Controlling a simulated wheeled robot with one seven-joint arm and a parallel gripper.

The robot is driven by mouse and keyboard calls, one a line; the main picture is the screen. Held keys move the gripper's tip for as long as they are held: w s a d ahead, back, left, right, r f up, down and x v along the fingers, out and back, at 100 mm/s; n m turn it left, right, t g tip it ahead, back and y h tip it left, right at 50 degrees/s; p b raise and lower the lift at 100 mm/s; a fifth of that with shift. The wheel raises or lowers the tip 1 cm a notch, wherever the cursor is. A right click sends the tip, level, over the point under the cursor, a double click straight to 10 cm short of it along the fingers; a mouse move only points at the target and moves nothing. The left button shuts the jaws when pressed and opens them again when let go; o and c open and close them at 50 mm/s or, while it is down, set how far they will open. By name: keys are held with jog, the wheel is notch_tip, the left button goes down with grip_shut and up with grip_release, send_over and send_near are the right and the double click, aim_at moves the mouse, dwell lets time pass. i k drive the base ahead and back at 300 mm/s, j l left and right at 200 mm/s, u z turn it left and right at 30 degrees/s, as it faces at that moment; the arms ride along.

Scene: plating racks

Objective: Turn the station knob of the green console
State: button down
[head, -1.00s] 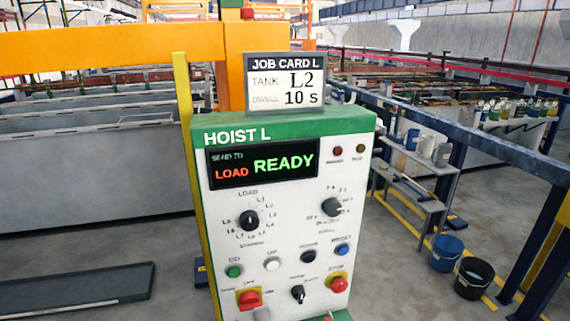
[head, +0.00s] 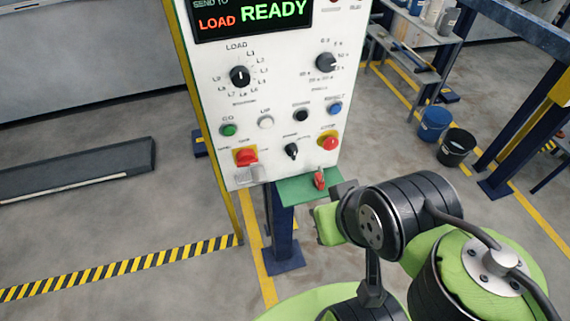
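The green console (head: 282,100) stands upright ahead of me, with a white face; its top is cut off. The station knob (head: 240,76) is the black round knob at the upper left of the face, under the word LOAD and ringed by L labels. Its white pointer mark is near the top, toward LOAD. The display (head: 250,14) reads LOAD in red and READY in green. My folded arm fills the lower right, below and right of the face. I cannot make out any gripper fingers, and nothing touches the knob.
The dwell knob (head: 326,62) sits right of the station knob. Buttons, a red switch (head: 246,156) and a red stop button (head: 328,141) are below. A small green ledge (head: 296,190) carries a red lever (head: 320,180). Buckets (head: 434,123) stand right.

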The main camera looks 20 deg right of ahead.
aim_at(240, 76)
jog(key=j+u, duration=0.1)
jog(key=u, duration=0.3)
jog(key=j+u, duration=0.1)
jog(key=u, duration=0.35)
jog(key=k+j+u, duration=0.1)
jog(key=u, duration=0.3)
jog(key=j+u, duration=0.1)
jog(key=u, duration=0.3)
jog(key=j+u, duration=0.1)
jog(key=u, duration=0.35)
